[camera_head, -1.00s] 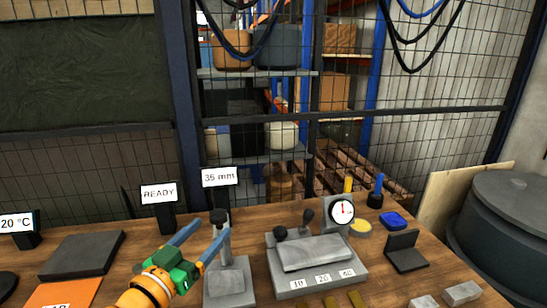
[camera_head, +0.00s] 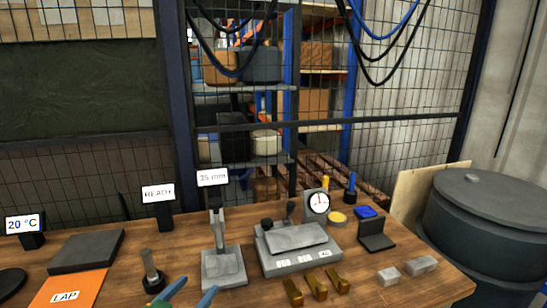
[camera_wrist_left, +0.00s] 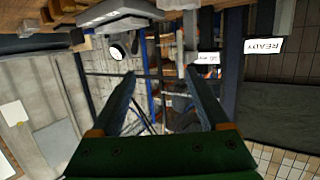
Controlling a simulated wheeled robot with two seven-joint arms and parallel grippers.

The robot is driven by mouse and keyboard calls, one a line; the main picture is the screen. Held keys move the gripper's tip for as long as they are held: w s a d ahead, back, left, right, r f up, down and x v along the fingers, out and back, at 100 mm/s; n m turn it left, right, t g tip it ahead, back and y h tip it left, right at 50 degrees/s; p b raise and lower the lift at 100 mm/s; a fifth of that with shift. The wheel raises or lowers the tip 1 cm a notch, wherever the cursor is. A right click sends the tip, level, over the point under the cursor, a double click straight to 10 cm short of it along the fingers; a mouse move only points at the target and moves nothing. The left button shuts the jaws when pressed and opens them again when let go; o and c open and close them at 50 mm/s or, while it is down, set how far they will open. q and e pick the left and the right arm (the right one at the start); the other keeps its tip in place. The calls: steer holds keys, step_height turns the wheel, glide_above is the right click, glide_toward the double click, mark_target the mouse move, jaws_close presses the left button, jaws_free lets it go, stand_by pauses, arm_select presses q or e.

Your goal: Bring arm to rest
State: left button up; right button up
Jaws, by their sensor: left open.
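My left gripper (camera_head: 197,288) is at the bottom edge of the head view, with only its blue fingers and a bit of green showing. Its fingers are spread apart and nothing is between them. In the left wrist view the two fingers (camera_wrist_left: 160,76) are also apart and empty, with the fence and shelves beyond. A small dark peg on a base (camera_head: 151,272) stands on the bench just left of the fingers. The grey measuring stand (camera_head: 222,265) is behind and right of them. My right gripper is not in view.
The wooden bench (camera_head: 190,228) holds a grey block with a dial gauge (camera_head: 317,203), brass pieces (camera_head: 316,286), metal blocks (camera_head: 388,276), an orange LAP mat (camera_head: 82,281) and a dark plate (camera_head: 86,250). A dark drum (camera_head: 490,225) stands right of the bench.

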arm_select(q)
steer(key=s+f+n+g+y, duration=0.15)
steer(key=s+f+g, duration=0.35)
steer(key=s+f, duration=0.6)
steer(key=s+f+g+y, duration=0.2)
steer(key=s+f+g, duration=0.5)
steer(key=s, duration=0.6)
steer(key=s+f, duration=0.2)
steer(key=f, duration=0.8)
steer(key=s+f, duration=0.2)
steer(key=f, duration=0.8)
steer(key=s+a+f+g, duration=0.1)
steer(key=s+a+f, duration=0.2)
steer(key=s+f, duration=0.5)
steer(key=shift+s+f+m+g, duration=0.25)
steer(key=shift+s+m+g, duration=0.1)
steer(key=shift+s, duration=0.9)
